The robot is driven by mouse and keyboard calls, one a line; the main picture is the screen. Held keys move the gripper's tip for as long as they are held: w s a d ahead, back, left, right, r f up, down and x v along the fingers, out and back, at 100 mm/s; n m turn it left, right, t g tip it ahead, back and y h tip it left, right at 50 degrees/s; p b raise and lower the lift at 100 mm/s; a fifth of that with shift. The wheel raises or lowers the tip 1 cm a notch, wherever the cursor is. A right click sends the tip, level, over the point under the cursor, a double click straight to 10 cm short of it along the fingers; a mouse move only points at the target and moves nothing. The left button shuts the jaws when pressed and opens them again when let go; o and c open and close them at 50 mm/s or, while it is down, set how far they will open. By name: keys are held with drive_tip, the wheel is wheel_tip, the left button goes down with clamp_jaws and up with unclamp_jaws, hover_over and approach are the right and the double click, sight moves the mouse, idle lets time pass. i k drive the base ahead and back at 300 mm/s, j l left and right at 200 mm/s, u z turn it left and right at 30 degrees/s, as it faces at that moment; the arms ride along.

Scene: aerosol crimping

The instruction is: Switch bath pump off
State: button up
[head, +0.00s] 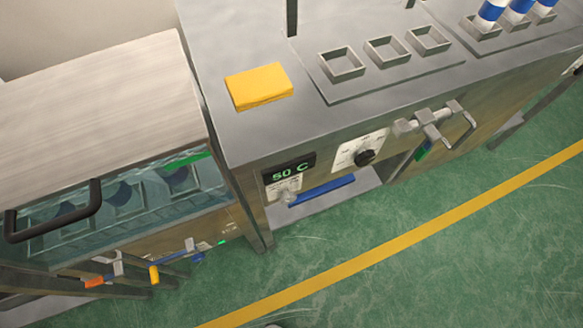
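The water bath (130,205) stands at the left, with a clear front, a wooden-looking lid and dark round shapes inside. A green display (293,170) on the cabinet front reads "50 C". Below it, a small pale plate carries a grey switch or lever (287,193); its position is too small to tell. To its right is a white dial plate with a black knob (365,157). A small green light (222,243) shows low on the bath's front, near a small label too small to read. Which control is the pump switch I cannot tell. My gripper is not in view.
A black handle (55,222) sticks out from the bath. Orange (94,282) and yellow (154,274) valve handles jut out below it. A yellow block (258,87) lies on the steel top (225,130). A pipe fitting (435,125) projects at right. The green floor (420,250) in front is clear.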

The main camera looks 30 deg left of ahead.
sight(198, 256)
drive_tip(key=u, duration=1.75)
drive_tip(key=i+j, duration=0.15)
drive_tip(key=k, duration=0.7)
